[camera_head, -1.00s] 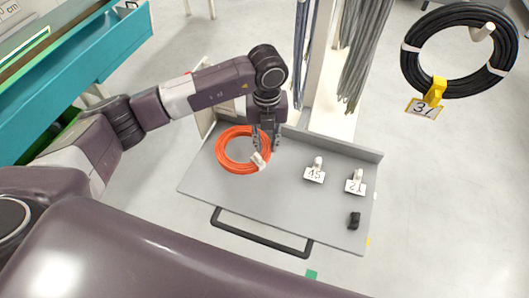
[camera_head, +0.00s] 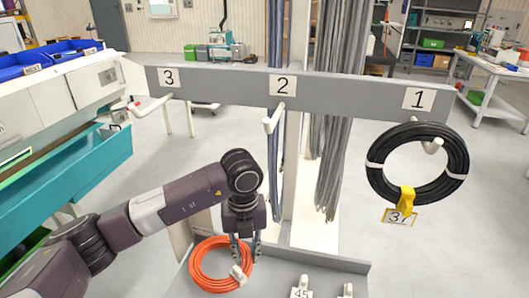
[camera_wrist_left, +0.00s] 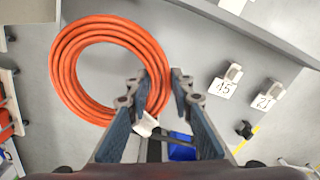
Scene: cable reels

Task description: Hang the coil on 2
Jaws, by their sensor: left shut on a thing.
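The orange coil (camera_head: 195,264) is at the left part of the grey tray, with a white tag (camera_head: 238,274) on its right side. My left gripper (camera_head: 246,258) points down at the coil's right side and is shut on it. The left wrist view shows the coil (camera_wrist_left: 62,70) between and beyond the fingers (camera_wrist_left: 160,88). Whether it touches the tray is unclear. Hook 2 (camera_head: 273,120) is a bare white peg under the label "2" (camera_head: 283,85) on the grey crossbar. My right gripper is out of view.
A black coil (camera_head: 372,182) with a yellow tag hangs on hook 1. Hook 3 (camera_head: 150,108) is empty. Grey cables (camera_head: 338,130) hang behind the crossbar. White clips labelled 45 (camera_head: 301,292) and 21 (camera_wrist_left: 264,102) and a black piece (camera_wrist_left: 244,129) are on the tray (camera_wrist_left: 205,150).

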